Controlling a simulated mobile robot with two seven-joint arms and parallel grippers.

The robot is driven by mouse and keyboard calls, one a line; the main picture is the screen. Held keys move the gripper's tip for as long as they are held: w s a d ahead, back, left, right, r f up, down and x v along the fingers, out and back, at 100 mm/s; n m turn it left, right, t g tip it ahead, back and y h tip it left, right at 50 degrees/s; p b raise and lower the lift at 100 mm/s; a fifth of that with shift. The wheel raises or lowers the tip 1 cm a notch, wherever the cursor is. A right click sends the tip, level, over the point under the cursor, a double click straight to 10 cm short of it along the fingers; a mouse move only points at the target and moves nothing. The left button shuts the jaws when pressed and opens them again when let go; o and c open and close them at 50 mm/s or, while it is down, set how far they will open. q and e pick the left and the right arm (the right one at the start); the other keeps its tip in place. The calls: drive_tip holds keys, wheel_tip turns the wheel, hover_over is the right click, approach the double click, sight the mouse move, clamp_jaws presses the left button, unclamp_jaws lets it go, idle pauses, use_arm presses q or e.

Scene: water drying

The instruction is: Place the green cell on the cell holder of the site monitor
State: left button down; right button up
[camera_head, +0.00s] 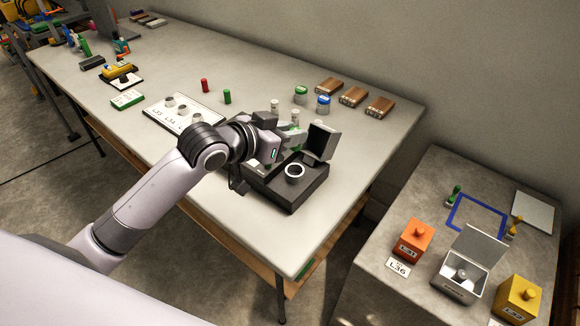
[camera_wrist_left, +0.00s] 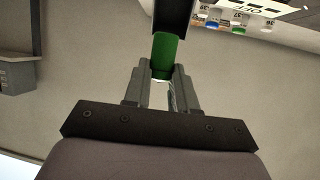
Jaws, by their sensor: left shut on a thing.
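My left gripper (camera_head: 288,138) is above the far left side of an open dark box (camera_head: 312,190), which seems to be the site monitor. Its lid (camera_head: 323,141) stands raised, and a white ring (camera_head: 295,171), perhaps the cell holder, sits inside. In the left wrist view the gripper (camera_wrist_left: 163,78) is shut on the green cell (camera_wrist_left: 165,52), which sticks out past the fingertips. A dark part (camera_wrist_left: 172,14) shows just beyond the cell; I cannot tell whether they touch. The held cell is mostly hidden in the head view. My right gripper is not in view.
A red cylinder (camera_head: 204,85) and another green cylinder (camera_head: 227,96) stand behind my arm. A white labelled plate (camera_head: 160,112) with grey round pieces lies to the left. Jars (camera_head: 323,104) and brown blocks (camera_head: 353,96) stand at the back. The table's front right is clear.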

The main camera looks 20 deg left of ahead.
sight(290, 181)
use_arm(q)
wheel_tip(290, 181, down, 9)
drive_tip(key=shift+r+b, duration=0.1)
drive_tip(key=shift+b, duration=0.35)
drive_tip(key=c, duration=0.9)
unclamp_jaws()
drive_tip(key=shift+s, duration=0.15)
drive_tip(key=v, duration=1.1)
drive_tip(key=shift+s+a+r+p, duration=0.15)
drive_tip(key=shift+s+a+p, duration=0.15)
drive_tip(key=shift+p, duration=0.1)
